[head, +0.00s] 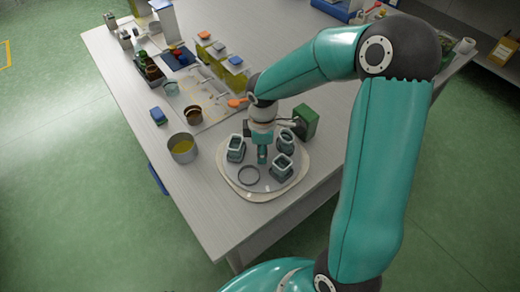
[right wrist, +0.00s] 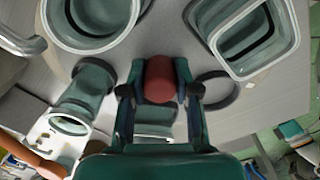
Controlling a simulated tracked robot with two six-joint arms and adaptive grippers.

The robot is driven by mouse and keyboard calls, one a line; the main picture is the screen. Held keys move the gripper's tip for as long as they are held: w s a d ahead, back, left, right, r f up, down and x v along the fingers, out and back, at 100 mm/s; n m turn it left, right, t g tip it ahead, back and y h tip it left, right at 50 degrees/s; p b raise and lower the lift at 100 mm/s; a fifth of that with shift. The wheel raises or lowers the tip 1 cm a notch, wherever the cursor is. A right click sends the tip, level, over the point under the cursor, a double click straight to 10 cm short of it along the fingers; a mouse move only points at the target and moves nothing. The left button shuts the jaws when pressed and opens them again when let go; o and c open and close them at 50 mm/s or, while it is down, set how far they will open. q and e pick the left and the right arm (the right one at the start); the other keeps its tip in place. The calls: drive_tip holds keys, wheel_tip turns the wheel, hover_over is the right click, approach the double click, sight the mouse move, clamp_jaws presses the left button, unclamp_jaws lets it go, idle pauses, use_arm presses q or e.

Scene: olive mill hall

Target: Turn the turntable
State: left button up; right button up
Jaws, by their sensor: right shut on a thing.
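The turntable (head: 268,187) is a pale round disc near the table's front corner. Several teal containers with open tops stand on it, among them one on the left (head: 235,149) and one at the lower right (head: 282,168). A thin dark ring (head: 248,176) lies near its front edge. My right gripper (head: 262,154) points down over the middle of the disc. In the right wrist view its fingers are shut on a reddish-brown knob (right wrist: 160,79) between the containers. In the head view the gripper hides the knob. My left gripper is in neither view.
A green box (head: 306,122) stands right behind the turntable. A metal pot with yellow liquid (head: 183,148) stands to its left. A blue block (head: 158,116), a brown-rimmed cup (head: 193,115) and a tray of small items lie farther back.

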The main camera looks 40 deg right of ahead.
drive_tip(key=n+p, duration=0.1)
drive_tip(key=n, duration=0.1)
drive_tip(key=n+p, duration=0.1)
drive_tip(key=n, duration=0.1)
drive_tip(key=n+p, duration=0.1)
drive_tip(key=n, duration=0.1)
drive_tip(key=shift+s+f, duration=0.15)
drive_tip(key=shift+s, duration=0.1)
drive_tip(key=shift+f+n+p, duration=0.1)
drive_tip(key=shift+n+p, duration=0.25)
drive_tip(key=shift+n, duration=0.35)
drive_tip(key=shift+a, duration=0.1)
